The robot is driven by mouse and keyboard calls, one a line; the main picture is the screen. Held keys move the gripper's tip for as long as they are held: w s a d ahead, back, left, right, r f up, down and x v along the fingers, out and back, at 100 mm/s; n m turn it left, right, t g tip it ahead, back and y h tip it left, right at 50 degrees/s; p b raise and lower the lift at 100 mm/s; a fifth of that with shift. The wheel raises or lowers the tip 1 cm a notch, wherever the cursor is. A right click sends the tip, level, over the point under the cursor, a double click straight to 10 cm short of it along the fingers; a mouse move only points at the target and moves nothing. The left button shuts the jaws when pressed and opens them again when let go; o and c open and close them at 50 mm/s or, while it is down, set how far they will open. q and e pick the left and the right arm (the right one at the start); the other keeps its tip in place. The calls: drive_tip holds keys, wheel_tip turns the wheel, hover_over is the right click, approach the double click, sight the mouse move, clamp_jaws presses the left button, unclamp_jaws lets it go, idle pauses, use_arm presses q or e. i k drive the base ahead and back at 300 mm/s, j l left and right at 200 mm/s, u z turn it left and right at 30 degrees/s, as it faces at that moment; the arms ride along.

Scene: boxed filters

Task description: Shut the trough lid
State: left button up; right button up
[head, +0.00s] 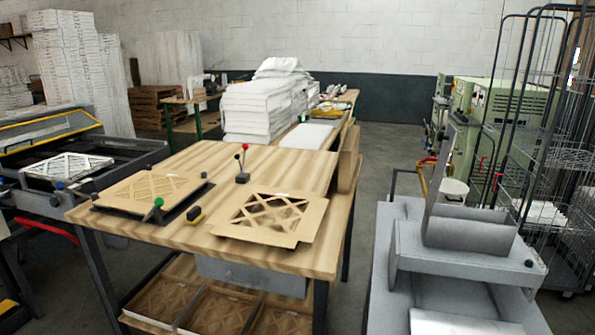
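A grey machine (470,265) stands at the right front. On top of it is a grey trough-like body (468,228) with a rounded front. A thin grey panel (441,175), which looks like the lid, stands up steeply from its left end, leaning slightly right, so it appears open. A white tub-like piece (453,190) shows just right of the panel; I cannot tell whether it sits inside or behind the trough. Neither of my grippers is in view.
A wooden table (270,165) with lattice-cut cardboard sheets (268,218) stands left of the machine. Wire cage trolleys (545,150) and green machines (510,105) stand behind right. Clear concrete floor (385,160) lies between the table and the machine.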

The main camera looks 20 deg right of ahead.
sight(449, 139)
drive_tip(key=i+z, duration=0.15)
drive_tip(key=z, duration=0.3)
drive_tip(key=i+z, duration=0.2)
drive_tip(key=z, duration=0.25)
drive_tip(key=i+z, duration=0.15)
drive_tip(key=z, duration=0.3)
drive_tip(key=i+j+z, duration=0.15)
drive_tip(key=z, duration=0.35)
